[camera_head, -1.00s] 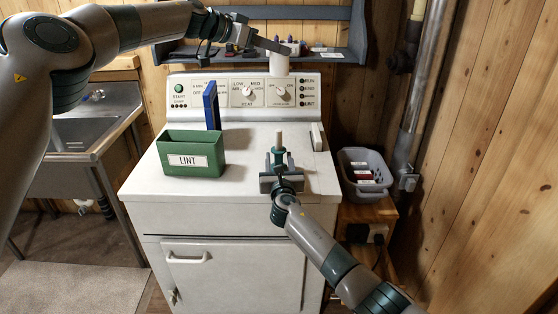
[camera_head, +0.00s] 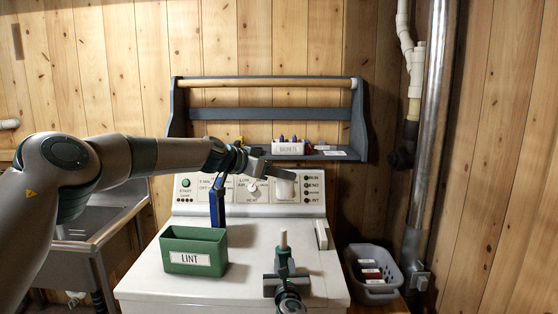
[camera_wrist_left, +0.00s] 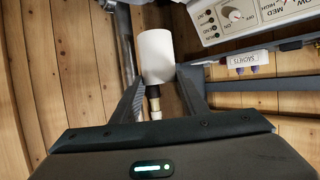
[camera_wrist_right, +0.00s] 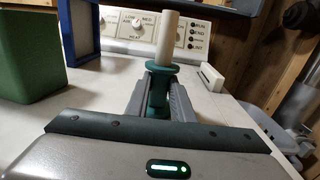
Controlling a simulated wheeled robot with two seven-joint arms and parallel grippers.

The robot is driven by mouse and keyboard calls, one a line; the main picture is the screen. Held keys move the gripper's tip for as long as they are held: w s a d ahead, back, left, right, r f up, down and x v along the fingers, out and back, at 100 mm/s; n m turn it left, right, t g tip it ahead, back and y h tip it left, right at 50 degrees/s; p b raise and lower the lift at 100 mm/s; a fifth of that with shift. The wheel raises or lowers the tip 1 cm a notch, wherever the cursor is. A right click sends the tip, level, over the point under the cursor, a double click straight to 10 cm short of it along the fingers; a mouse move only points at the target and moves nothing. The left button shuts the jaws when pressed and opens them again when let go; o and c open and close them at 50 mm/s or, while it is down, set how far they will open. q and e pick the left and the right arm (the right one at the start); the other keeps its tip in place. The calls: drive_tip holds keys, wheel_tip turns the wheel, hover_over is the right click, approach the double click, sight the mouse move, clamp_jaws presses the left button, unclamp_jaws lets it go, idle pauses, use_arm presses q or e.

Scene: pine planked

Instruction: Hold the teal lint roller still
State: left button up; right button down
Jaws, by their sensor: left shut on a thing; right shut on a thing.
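The teal lint roller (camera_wrist_right: 158,88) stands upright with its bare cream core (camera_wrist_right: 167,38) pointing up; the core also shows in the head view (camera_head: 284,240). My right gripper (camera_head: 284,268) is shut on its teal handle, over the front right of the white dryer top (camera_head: 250,262). My left gripper (camera_head: 268,172) is shut on a white roll (camera_wrist_left: 155,55), which also shows in the head view (camera_head: 285,188). The roll hangs in front of the control panel, above and apart from the core. Part of the handle is hidden by the right gripper's fingers.
A green LINT box (camera_head: 193,257) stands on the dryer's left, with an upright blue frame (camera_head: 217,203) at its back. A grey-blue shelf (camera_head: 270,114) is on the wall behind. A grey basket (camera_head: 372,273) sits at the right, near pipes. A sink is at the left.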

sight(280, 195)
use_arm(q)
drive_tip(key=shift+n+t+y, duration=0.6)
drive_tip(key=shift+n, duration=0.1)
drive_tip(key=f, duration=0.4)
drive_tip(key=s+f, duration=0.1)
drive_tip(key=f, duration=0.1)
drive_tip(key=shift+a, duration=0.15)
drive_tip(key=shift+f, duration=0.3)
wheel_tip(280, 195, down, 7)
idle(0.6)
idle(0.3)
drive_tip(key=o, duration=1.7)
drive_tip(key=shift+r, duration=0.1)
